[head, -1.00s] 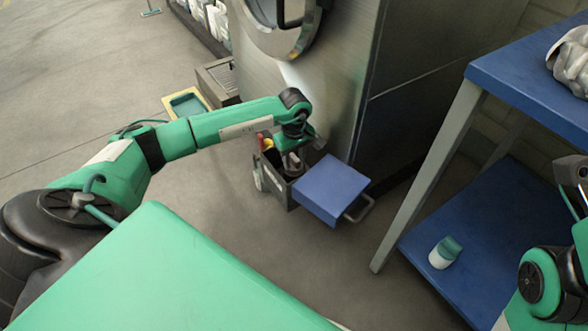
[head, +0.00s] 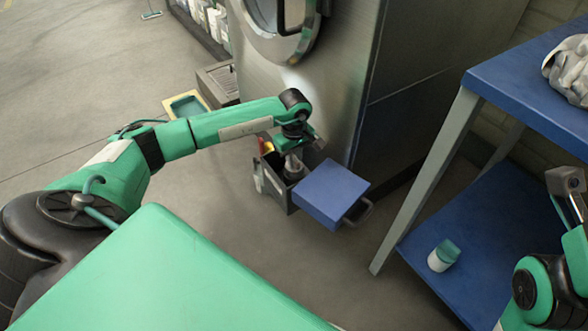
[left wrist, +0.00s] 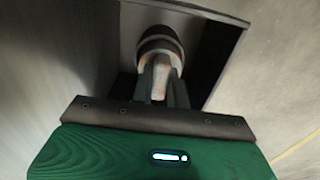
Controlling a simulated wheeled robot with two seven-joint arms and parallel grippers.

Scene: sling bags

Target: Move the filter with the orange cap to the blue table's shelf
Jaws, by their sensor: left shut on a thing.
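My left gripper (head: 294,156) points down over a dark open-topped caddy (head: 272,186) beside the big metal machine. It is shut on a grey, round-ended thing (head: 293,168), which is still partly inside the caddy. In the left wrist view the fingers close on this thing (left wrist: 160,42), with a dark rounded end and a faint reddish patch between the fingers. No orange cap shows clearly, so I cannot tell that it is the filter. The blue table (head: 535,85) stands at the right, with its lower blue shelf (head: 490,215).
A white bottle with a teal cap (head: 444,256) stands on the shelf's front part; the shelf behind it is clear. A table leg (head: 428,180) stands between the caddy and shelf. Grey cloth (head: 568,70) lies on the tabletop.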

